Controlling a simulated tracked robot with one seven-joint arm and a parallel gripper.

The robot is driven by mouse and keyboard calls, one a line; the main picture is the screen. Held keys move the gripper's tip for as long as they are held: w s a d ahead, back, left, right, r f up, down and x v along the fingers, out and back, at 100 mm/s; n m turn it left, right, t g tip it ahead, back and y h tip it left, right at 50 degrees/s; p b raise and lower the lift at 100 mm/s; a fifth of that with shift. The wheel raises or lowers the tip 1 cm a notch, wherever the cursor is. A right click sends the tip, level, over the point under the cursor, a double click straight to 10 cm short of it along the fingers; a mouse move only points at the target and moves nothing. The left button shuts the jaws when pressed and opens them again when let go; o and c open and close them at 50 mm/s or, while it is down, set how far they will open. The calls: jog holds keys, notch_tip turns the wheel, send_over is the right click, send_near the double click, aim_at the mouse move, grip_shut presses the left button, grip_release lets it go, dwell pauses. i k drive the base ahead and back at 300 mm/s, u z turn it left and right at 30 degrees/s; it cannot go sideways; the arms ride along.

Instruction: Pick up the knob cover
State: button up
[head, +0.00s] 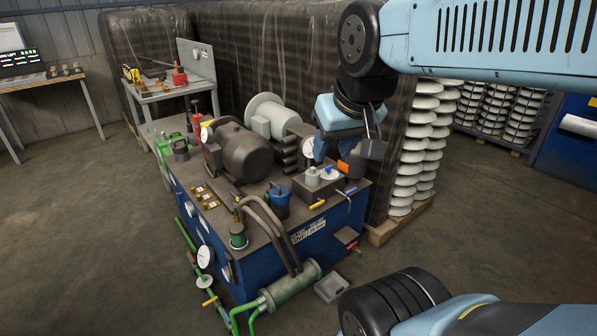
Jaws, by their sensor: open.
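My gripper (347,150) hangs from the arm above the right end of the blue hydraulic unit (318,232). Its jaws are open, and I see nothing held between them. Below it, a grey block (318,190) on the unit's top carries a pale grey-green cap-like piece (312,176) and a small blue-and-white round piece (330,173). One of these may be the knob cover; I cannot tell which at this size. The gripper is above and slightly right of both, apparently apart from them. Part of the unit's top behind the gripper is hidden.
A dark motor (240,150), a round gauge (309,148) and a blue canister (278,200) crowd the unit's top. Hoses (268,225) run down its front. White insulator stacks (415,150) stand close on the right. A grey tray (331,287) lies on the floor.

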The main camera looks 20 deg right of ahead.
aim_at(312, 174)
jog(key=i, duration=0.85)
jog(key=z, duration=0.05)
